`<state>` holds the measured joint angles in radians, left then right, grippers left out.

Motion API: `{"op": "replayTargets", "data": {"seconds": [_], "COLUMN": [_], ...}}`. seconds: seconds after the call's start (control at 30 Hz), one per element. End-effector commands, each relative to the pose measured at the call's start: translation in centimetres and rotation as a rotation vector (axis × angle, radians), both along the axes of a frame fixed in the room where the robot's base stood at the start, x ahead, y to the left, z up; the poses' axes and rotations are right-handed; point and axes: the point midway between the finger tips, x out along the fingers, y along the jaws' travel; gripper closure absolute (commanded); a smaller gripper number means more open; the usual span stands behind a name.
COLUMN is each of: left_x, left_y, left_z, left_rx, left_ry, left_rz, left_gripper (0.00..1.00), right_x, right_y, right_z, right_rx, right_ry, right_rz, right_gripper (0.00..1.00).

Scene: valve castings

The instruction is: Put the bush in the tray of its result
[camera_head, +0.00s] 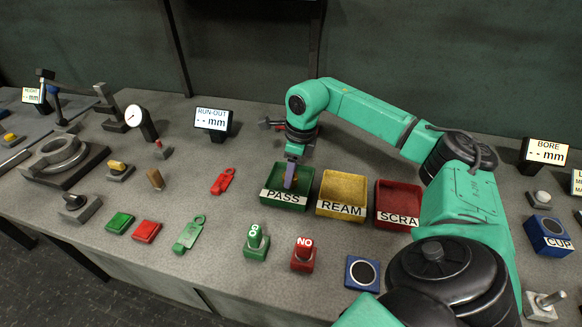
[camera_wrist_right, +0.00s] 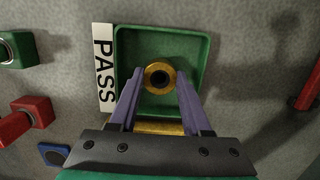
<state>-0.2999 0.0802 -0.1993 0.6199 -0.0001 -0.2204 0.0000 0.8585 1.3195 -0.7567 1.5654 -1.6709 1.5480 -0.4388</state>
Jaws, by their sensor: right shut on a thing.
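The bush (camera_wrist_right: 149,78) is a brass-coloured ring with a dark bore, seen from above in the right wrist view. My right gripper (camera_wrist_right: 160,80) is shut on it, with one purple finger on each side. In the head view my right gripper (camera_head: 291,178) points down into the green PASS tray (camera_head: 303,201), and the bush is mostly hidden there. The bush is within the PASS tray's outline; I cannot tell whether it touches the floor. The yellow REAM tray (camera_head: 341,209) and red SCRAP tray (camera_head: 392,223) stand to the right. My left gripper is not in view.
GO (camera_head: 256,243) and NO-GO (camera_head: 303,254) gauges stand in front of the trays. A blue block (camera_head: 363,273) lies to their right. RUN-OUT (camera_head: 212,122) and BORE (camera_head: 545,153) displays read dashes. Tags and fixtures fill the left; bare bench lies between.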

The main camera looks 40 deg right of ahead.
Motion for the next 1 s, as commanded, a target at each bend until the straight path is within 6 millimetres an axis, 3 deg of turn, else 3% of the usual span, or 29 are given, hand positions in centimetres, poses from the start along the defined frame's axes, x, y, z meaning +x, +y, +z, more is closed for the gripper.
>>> {"op": "replayTargets", "data": {"seconds": [0.03, 0.1, 0.5, 0.67, 0.9, 1.0], "left_x": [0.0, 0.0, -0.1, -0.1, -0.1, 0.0], "left_y": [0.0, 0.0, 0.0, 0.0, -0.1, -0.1], "left_z": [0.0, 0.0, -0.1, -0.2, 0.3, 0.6], "left_rx": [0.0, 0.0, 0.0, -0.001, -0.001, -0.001], "left_ry": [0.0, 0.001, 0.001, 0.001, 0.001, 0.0], "left_rz": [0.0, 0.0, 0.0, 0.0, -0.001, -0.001], "left_gripper": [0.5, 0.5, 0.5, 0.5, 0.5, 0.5], "right_x": [0.0, 0.0, 0.0, -0.4, -1.3, -1.6], "right_y": [0.0, 0.0, -0.1, -0.4, -1.0, -1.1], "right_z": [0.0, 0.0, 0.8, 4.5, 11.7, 13.5], "right_rx": [0.001, 0.001, 0.0, 0.001, 0.001, 0.001], "right_ry": [-0.001, -0.001, -0.002, -0.007, -0.008, -0.004], "right_rz": [0.0, 0.0, 0.0, 0.0, 0.001, 0.001], "right_gripper": [0.4, 0.17, 0.17, 0.17, 0.17, 0.17]}}
